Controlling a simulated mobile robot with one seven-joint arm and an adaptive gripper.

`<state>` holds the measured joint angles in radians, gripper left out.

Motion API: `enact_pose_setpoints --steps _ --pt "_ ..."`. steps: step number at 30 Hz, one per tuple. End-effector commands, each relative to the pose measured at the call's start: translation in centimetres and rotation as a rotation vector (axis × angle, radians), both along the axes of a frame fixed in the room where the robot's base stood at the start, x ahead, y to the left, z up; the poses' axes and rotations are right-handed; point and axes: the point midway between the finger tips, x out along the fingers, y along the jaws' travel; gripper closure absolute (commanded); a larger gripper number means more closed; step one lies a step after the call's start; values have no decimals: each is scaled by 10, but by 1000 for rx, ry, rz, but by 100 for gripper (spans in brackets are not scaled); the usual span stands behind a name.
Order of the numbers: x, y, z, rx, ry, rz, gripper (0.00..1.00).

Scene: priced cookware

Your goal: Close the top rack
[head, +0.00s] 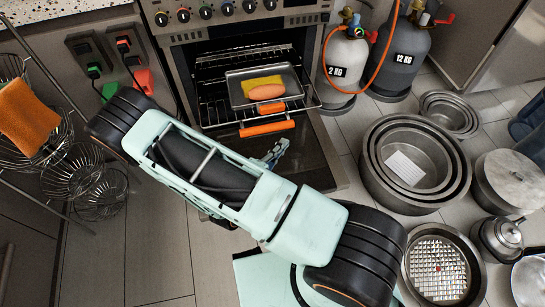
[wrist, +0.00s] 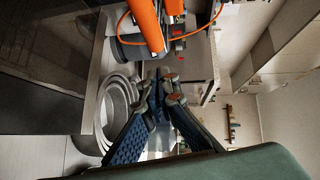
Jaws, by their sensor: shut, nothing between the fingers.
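The oven stands open in the head view, its door lowered. A wire rack (head: 207,108) sticks out of it toward me, with a metal tray (head: 238,98) on it. Two orange bars show at its front, an upper one (head: 271,107) and a lower, longer one (head: 267,128). I cannot tell clearly which rack each belongs to. My gripper (head: 278,148) is over the open door, just in front and to the right of the lower bar, apart from it. In the wrist view my gripper (wrist: 158,88) is shut and empty, with orange bars (wrist: 146,25) above the fingers.
A yellow and an orange item (head: 266,92) lie on the tray. Gas cylinders (head: 346,62) with an orange hose stand right of the oven. Nested round pans (head: 375,185) and other cookware cover the right floor. Wire baskets (head: 75,175) stand at left.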

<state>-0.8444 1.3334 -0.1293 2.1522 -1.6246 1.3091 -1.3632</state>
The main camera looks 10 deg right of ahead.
Motion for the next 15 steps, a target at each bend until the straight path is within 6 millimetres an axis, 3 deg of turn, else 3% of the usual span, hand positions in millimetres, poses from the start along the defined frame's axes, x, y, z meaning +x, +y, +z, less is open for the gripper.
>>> enact_pose_setpoints --steps 2,7,15 --pt "11 -13 -4 -1 -3 -4 100" --pt "37 -11 -9 4 -4 -2 100" --pt "50 -10 -10 2 -2 0 100"
